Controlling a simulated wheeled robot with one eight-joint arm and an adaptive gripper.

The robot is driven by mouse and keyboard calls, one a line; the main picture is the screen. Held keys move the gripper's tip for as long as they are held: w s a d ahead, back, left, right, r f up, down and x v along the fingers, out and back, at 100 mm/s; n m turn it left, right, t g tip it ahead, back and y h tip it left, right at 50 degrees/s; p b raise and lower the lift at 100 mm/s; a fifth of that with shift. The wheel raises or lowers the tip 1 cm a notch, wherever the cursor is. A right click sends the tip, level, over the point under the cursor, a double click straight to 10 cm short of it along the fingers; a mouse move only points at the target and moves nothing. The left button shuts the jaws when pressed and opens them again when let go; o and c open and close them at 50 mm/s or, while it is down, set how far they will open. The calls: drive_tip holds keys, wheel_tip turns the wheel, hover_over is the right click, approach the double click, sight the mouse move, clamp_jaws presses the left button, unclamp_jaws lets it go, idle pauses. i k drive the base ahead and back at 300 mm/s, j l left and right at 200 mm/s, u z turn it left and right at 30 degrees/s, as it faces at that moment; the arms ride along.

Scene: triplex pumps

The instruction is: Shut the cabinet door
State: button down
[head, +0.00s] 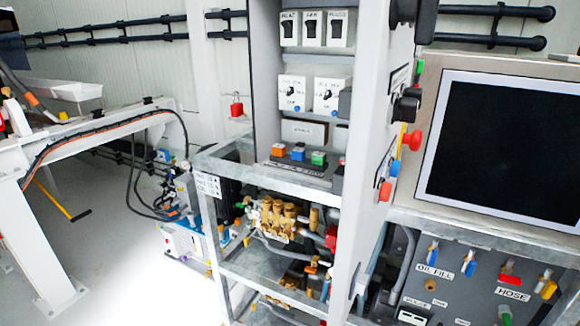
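The cabinet (268,90) stands in the middle of the head view, with its front uncovered. Its inside shows white switch boxes and a row of coloured buttons. A tall white panel (372,110) stands upright along its right side, seen nearly edge-on. I cannot tell whether this panel is the door or the cabinet's side wall. Red, blue and black controls sit on its right face. A dark rounded object (425,20) at the top edge is cut off, and I cannot tell what it is. I cannot make out my gripper in this view.
A metal frame (270,185) below the cabinet holds brass pump parts (285,215). A large dark screen (505,140) stands at the right above a grey valve panel (450,285). A white beam frame (85,140) with hoses is at the left. Bare floor (115,235) lies between.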

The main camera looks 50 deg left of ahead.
sight(387, 56)
drive_tip(key=u, duration=1.75)
drive_tip(key=k+l, duration=0.2)
